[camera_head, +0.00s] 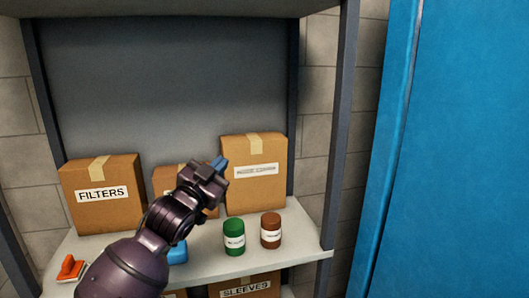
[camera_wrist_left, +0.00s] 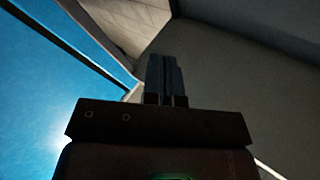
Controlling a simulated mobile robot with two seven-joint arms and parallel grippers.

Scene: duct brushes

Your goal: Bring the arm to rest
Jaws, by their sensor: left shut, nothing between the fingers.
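My left arm comes in from the lower left of the head view and reaches up in front of the shelf. My left gripper (camera_head: 219,162) is shut and empty, its blue-grey fingertips raised in front of the boxes. In the left wrist view the fingers (camera_wrist_left: 165,78) are together with nothing between them. The gripper appears clear of the shelf board. My right gripper is not in view.
The shelf (camera_head: 205,262) holds a FILTERS box (camera_head: 90,207), a partly hidden box (camera_head: 163,181), a taller box (camera_head: 258,195), a green can (camera_head: 234,232), a brown can (camera_head: 270,225), an orange object (camera_head: 70,268) and a blue object (camera_head: 178,254). A blue panel (camera_head: 460,150) stands at right.

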